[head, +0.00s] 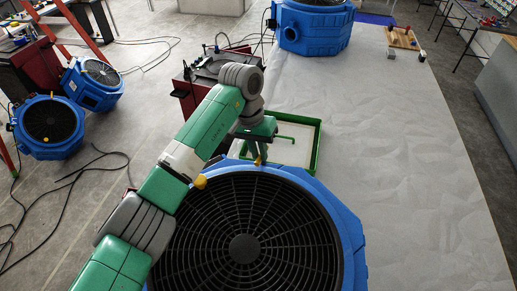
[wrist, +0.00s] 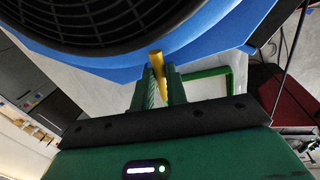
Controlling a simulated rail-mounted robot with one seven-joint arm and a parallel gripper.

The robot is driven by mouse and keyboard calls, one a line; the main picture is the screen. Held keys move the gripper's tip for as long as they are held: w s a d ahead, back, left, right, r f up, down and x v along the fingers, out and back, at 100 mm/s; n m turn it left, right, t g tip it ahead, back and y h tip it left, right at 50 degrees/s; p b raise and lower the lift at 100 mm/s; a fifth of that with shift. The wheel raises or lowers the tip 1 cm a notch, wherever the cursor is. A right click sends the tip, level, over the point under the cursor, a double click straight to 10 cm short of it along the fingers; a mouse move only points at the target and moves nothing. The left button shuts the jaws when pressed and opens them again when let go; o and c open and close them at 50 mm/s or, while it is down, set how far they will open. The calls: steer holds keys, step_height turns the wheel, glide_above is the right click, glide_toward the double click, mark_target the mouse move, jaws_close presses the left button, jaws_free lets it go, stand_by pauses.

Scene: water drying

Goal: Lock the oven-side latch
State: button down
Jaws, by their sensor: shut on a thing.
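A large blue fan unit (head: 355,235) with a round black grille stands in the foreground. It also fills the top of the wrist view (wrist: 205,45). My gripper (head: 257,155) is at its far rim, pointing down. In the wrist view my gripper (wrist: 160,76) is shut on a yellow latch (wrist: 156,58), whose rounded end sticks out past the fingers beside the blue housing. A second yellow knob (head: 200,182) shows at the rim's left, beside my arm. No oven is clearly identifiable.
A green-framed white tray (head: 318,140) lies just beyond the fan. A red cart (head: 184,95) stands behind my arm. Another blue fan (head: 310,28) is at the back, and two more stand on the left.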

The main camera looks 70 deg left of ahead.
steer(key=n+p, duration=0.1)
steer(key=p, duration=0.2)
steer(key=shift+w+d+r+n, duration=0.15)
steer(key=shift+d+r+n, duration=0.1)
steer(key=shift+r+n, duration=0.15)
steer(key=shift+f+n+p, duration=0.15)
steer(key=shift+n+p, duration=0.25)
steer(key=shift+f, duration=0.25)
steer(key=c, duration=1.4)
jaws_free()
step_height(320, 180, up, 8)
steer(key=s+b, duration=0.1)
steer(key=shift+a+f, duration=0.15)
steer(key=shift+a, duration=0.25)
